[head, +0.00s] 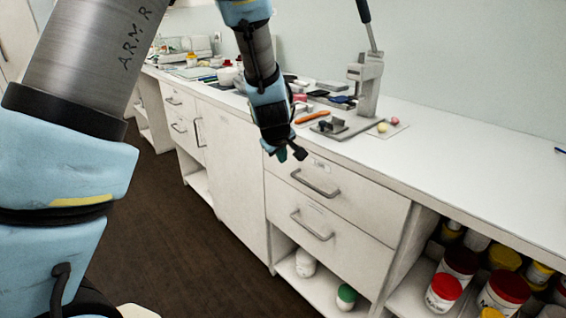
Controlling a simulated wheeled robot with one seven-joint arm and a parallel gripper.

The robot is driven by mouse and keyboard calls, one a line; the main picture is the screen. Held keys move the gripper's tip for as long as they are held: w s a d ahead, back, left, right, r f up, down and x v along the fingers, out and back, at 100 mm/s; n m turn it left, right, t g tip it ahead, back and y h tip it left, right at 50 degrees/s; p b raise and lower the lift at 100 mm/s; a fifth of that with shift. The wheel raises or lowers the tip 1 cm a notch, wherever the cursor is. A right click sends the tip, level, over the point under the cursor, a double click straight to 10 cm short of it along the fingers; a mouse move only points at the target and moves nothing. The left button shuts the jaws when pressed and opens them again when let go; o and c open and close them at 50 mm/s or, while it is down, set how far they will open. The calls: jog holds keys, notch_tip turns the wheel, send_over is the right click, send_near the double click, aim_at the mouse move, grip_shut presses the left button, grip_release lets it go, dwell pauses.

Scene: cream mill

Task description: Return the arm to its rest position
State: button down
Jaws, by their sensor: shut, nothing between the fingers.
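My arm rises along the left of the head view and reaches over to the upper middle. My gripper (284,154) hangs from it, pointing down, in front of the edge of the white counter (440,133) and above the upper drawer front. The gripper is shut, with nothing held in it. Its dark fingertips are small in the view. The arm hides part of the counter and the items behind it.
A grey lever press (368,85) stands on the counter right of my gripper. An orange-handled tool (313,117) and several small items lie near it. Drawers with metal handles (315,184) are below. Jars (445,290) fill a right shelf. The dark floor (165,240) is clear.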

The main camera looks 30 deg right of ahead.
jog(key=s+a+r+m+g+y+p, duration=0.1)
jog(key=a+r+g+y, duration=0.1)
jog(key=a, duration=1.3)
jog(key=s+a+r+m+g+y, duration=0.1)
jog(key=s+a+r, duration=0.15)
jog(key=a, duration=1.15)
jog(key=s+a+r+g+y, duration=0.1)
jog(key=s+a, duration=0.5)
jog(key=a, duration=0.4)
jog(key=shift+a+m, duration=0.15)
jog(key=shift+m, duration=0.25)
jog(key=shift+s, duration=0.1)
